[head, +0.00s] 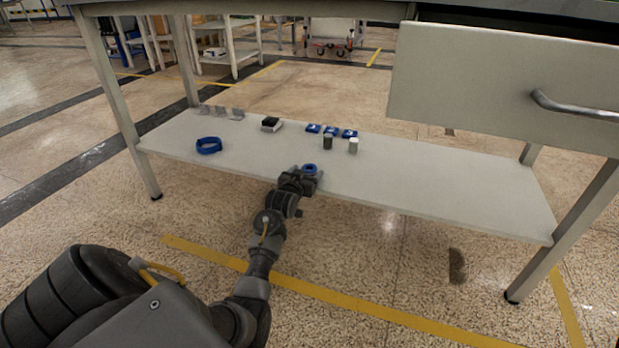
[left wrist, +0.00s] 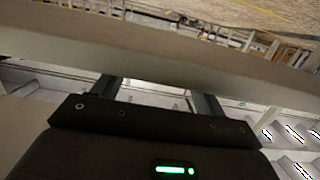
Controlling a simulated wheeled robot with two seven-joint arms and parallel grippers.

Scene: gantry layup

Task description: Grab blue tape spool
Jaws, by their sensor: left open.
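A small blue tape spool (head: 310,168) is at the front edge of the lower shelf in the head view. My left gripper (head: 308,175) reaches it from the front, with its open fingers around or just in front of the spool. I cannot tell whether they touch it. In the left wrist view, the two fingers (left wrist: 155,90) are apart and run up to a pale beam; their tips and the spool are not visible there. My right gripper is not in view.
The pale shelf (head: 430,195) also holds a larger blue ring (head: 209,146), a black and white block (head: 271,124), several blue boxes (head: 331,132), a dark cylinder (head: 328,143) and a white cylinder (head: 353,146). A drawer (head: 490,90) hangs above right. The shelf's right half is clear.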

